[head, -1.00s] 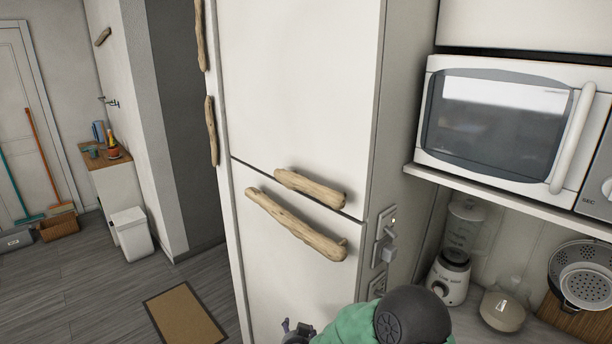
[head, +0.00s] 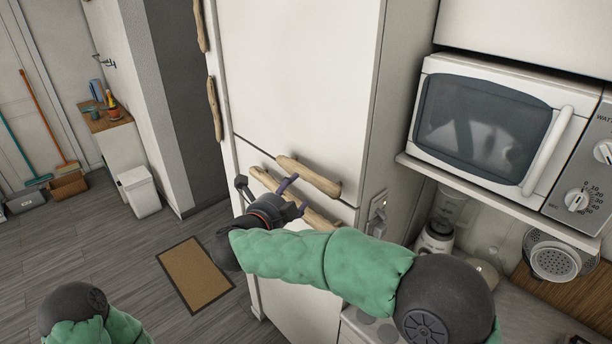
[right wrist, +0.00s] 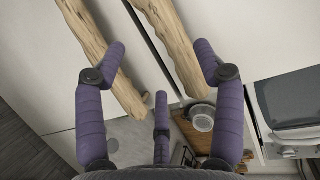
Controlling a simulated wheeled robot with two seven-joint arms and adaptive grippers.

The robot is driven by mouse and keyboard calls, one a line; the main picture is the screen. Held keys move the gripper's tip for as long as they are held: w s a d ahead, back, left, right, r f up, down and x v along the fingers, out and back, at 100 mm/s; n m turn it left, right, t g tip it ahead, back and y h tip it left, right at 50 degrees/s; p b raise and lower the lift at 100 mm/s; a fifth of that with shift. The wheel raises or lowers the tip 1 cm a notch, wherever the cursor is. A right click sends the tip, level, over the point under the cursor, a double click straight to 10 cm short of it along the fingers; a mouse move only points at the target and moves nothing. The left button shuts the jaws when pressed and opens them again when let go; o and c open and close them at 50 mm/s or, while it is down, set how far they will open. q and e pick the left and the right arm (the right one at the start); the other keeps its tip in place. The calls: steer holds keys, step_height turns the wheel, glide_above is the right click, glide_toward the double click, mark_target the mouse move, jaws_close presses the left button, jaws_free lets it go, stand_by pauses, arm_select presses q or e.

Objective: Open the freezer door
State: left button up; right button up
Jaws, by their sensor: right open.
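The white fridge-freezer stands in the middle of the head view, with an upper door (head: 300,70) and a lower door (head: 290,255). A driftwood handle (head: 310,175) is on the upper door's bottom edge. A longer driftwood handle (head: 262,180) is just below, on the lower door; my right gripper partly hides it. My right gripper (head: 265,186) is open in front of the lower handle. In the right wrist view, its purple fingers (right wrist: 160,60) spread before both handles, the left fingertip overlapping the lower handle (right wrist: 95,45). Contact cannot be told. My left gripper is out of view.
A microwave (head: 490,130) sits on a shelf (head: 490,195) at right, above a blender (head: 438,240) and a colander (head: 555,260). A brown mat (head: 195,275) lies on the floor. Open floor is left of the fridge, with a white bin (head: 140,192) farther back.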

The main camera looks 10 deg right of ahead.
mark_target(306, 180)
steer(key=p+x, duration=0.1)
steer(key=x, duration=0.8)
steer(key=shift+w+d+f, duration=0.1)
steer(key=shift+w+f, duration=0.05)
steer(key=shift+w, duration=0.05)
jaws_close()
